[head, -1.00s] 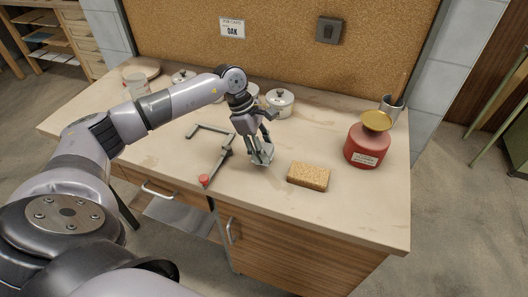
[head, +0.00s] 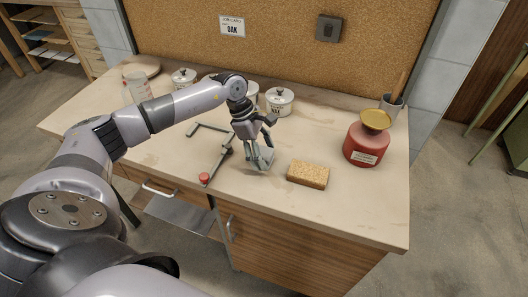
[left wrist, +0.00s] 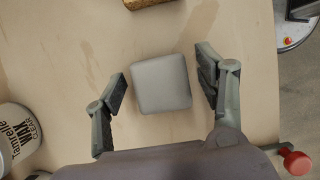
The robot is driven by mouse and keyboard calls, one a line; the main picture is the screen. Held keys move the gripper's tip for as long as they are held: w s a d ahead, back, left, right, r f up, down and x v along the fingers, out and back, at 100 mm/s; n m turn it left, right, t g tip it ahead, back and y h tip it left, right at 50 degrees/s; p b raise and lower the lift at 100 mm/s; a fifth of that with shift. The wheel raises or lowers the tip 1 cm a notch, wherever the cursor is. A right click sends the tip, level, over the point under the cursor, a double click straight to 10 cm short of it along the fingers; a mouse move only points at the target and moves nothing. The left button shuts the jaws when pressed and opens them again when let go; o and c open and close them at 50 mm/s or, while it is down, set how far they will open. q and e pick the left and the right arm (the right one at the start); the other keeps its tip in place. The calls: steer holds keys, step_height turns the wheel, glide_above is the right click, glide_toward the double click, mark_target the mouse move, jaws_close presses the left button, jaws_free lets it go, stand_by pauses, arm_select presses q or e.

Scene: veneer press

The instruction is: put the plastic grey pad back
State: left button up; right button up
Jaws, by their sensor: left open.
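The grey pad (left wrist: 162,83) is a small square block with rounded corners, lying on the bench top in the left wrist view. My left gripper (left wrist: 162,76) is open, with one finger on each side of the pad and a visible gap to each. In the head view my left gripper (head: 260,164) points down at the middle of the bench, left of the cork block (head: 308,174), and largely hides the pad. My right gripper is not in view.
A bar clamp (head: 218,164) with a red knob lies just left of the gripper. White lidded tins (head: 279,101) stand behind it. A red jar (head: 367,145) with a yellow top stands to the right. The bench's front right (head: 370,205) is clear.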

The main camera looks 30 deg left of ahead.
arm_select(q)
steer(key=shift+a+r, duration=0.2)
steer(key=shift+r, duration=0.2)
steer(key=b+v, duration=0.3)
steer(key=v, duration=0.8)
